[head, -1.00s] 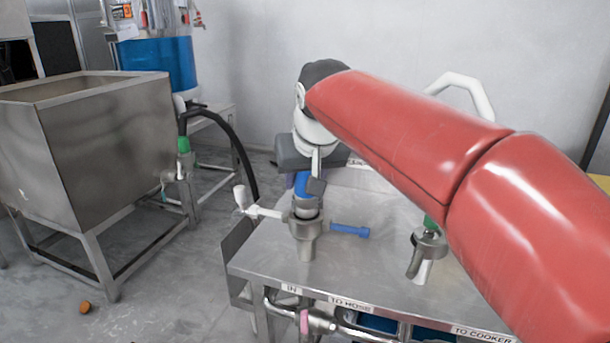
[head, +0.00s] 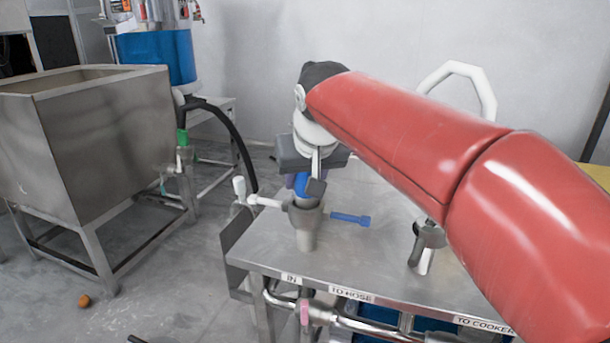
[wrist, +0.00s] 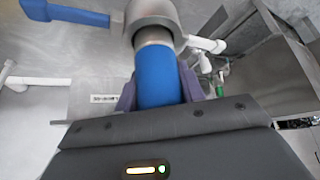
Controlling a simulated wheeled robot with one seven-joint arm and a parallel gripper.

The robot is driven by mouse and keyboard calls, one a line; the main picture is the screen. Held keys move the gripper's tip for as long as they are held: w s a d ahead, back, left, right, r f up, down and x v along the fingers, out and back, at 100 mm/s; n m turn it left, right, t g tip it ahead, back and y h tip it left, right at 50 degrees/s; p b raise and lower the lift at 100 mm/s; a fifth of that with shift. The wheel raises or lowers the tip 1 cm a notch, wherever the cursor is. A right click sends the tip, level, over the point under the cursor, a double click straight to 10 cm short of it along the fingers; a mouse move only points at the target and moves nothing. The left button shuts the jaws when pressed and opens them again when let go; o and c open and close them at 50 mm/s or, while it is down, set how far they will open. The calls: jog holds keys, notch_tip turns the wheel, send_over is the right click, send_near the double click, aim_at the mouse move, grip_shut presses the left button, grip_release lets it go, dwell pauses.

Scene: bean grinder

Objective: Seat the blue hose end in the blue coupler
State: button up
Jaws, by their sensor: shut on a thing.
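My gripper (head: 304,184) is shut on the blue hose end (head: 301,187), above the grey metal coupler (head: 305,222) on the steel table. The coupler has a blue lever (head: 351,219) to the right and a white lever (head: 266,202) to the left. In the wrist view the blue hose end (wrist: 157,77) sits between the fingers, in line with the coupler (wrist: 152,13). Its grey metal tip meets the coupler mouth; how deep it sits is hidden.
The steel table (head: 350,258) has labelled pipes along its front. Another metal fitting (head: 424,250) stands to the right, partly behind my red arm. A white curved pipe (head: 487,95) rises behind. A steel tank (head: 100,140) and black hose (head: 238,145) are at left.

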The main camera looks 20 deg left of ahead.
jog(key=shift+f+b, duration=0.4)
jog(key=shift+f, duration=0.1)
jog(key=o, duration=1.4)
jog(key=shift+f, duration=0.1)
jog(key=p+v, duration=0.1)
jog(key=v, duration=0.7)
